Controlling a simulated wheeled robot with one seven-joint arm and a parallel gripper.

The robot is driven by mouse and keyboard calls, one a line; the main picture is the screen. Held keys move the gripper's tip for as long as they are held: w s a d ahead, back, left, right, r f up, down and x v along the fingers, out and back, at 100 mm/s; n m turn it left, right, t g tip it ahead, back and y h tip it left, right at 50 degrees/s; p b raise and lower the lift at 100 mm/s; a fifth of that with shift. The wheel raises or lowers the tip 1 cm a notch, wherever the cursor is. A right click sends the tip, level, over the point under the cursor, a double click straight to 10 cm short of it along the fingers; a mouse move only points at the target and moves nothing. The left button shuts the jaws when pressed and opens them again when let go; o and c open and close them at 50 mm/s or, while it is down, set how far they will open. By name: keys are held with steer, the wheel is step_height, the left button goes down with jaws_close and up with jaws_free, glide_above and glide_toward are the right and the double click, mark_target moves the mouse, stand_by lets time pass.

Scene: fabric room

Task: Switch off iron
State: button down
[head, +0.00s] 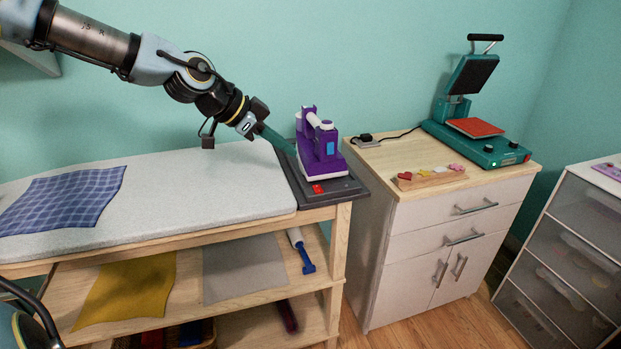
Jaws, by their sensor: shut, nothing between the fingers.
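The purple and white iron (318,148) stands on a dark grey rest (345,190) at the right end of the ironing board. A small red switch (318,188) shows on the front of the rest, below the iron. My gripper (286,146) reaches in from the upper left, with its teal fingers shut and empty. The fingertips are just left of the iron; I cannot tell whether they touch it. The iron's far side is hidden.
A blue checked cloth (62,198) lies on the pale ironing board (190,195). Shelves below hold yellow and grey cloths. A white cabinet (420,250) stands to the right, bearing a green heat press (485,145). Transparent drawers (575,255) are at far right.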

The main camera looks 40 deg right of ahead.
steer(key=p, duration=0.1)
glide_above(318, 189)
steer(key=a, duration=0.1)
steer(key=f, duration=0.6)
steer(key=shift+w+a+f, duration=0.1)
steer(key=shift+w+f, duration=0.05)
steer(key=shift+w, duration=0.1)
steer(key=shift+w+a+f+p, duration=0.1)
steer(key=shift+w+f+p, duration=0.1)
steer(key=shift+f, duration=0.4)
steer(key=shift+w+f+p, duration=0.1)
steer(key=shift+f+p, duration=0.1)
steer(key=shift+f, duration=1.05)
steer(key=shift+w+f+p, duration=0.1)
steer(key=shift+p, duration=0.2)
